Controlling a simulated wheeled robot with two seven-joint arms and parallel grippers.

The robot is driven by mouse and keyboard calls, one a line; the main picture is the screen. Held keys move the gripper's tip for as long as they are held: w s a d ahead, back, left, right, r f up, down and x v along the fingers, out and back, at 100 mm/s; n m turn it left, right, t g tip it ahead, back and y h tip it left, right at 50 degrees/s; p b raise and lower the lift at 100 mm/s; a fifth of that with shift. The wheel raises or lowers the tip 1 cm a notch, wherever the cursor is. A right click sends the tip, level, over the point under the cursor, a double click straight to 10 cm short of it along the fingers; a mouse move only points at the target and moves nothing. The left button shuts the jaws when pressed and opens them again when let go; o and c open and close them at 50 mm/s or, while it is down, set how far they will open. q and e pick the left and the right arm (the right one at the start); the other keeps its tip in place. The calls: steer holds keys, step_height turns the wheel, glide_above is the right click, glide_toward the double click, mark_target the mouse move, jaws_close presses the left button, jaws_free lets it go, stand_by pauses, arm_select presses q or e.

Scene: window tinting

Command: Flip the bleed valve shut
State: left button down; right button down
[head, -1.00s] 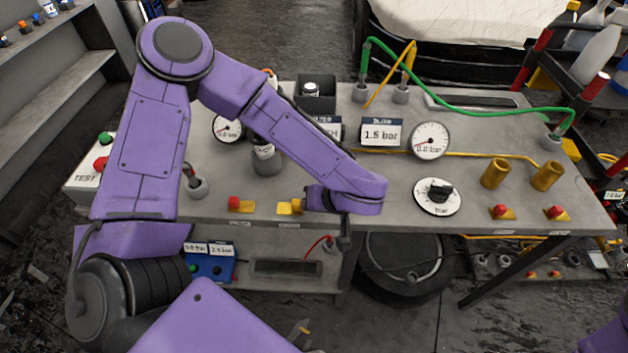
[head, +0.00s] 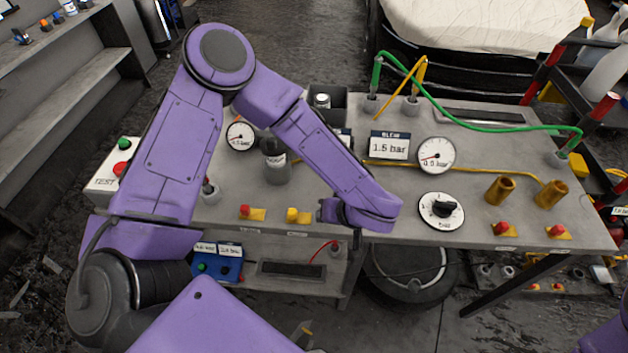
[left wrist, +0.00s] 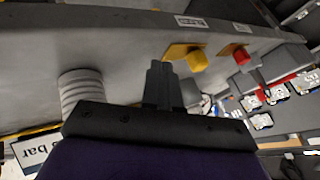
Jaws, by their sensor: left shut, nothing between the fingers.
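Two small valves sit on the front edge of the grey bench: one with a red lever on a yellow plate (head: 246,212), one with a yellow lever (head: 293,215) on a yellow plate. Their labels are too small to read, so I cannot tell by name which is the bleed valve. Both levers lie toward the left end of their plates. In the left wrist view, the yellow lever (left wrist: 197,62) and red lever (left wrist: 241,57) show beyond my shut, empty left gripper (left wrist: 160,88). In the head view, that gripper is just right of the yellow valve, apart from it. My right gripper is out of view.
Two more red-levered valves (head: 502,229) (head: 557,232) stand at the right front edge. A black dial knob (head: 443,208), a gauge (head: 437,155), brass fittings (head: 500,190) and a green hose (head: 470,122) are on the bench. A ribbed grey fitting (left wrist: 82,92) is near my gripper.

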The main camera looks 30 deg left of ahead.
arm_select(q)
steer(key=b+v, duration=0.1)
steer(key=v, duration=0.8)
steer(key=shift+s+a+r, duration=0.1)
steer(key=shift+r, duration=0.05)
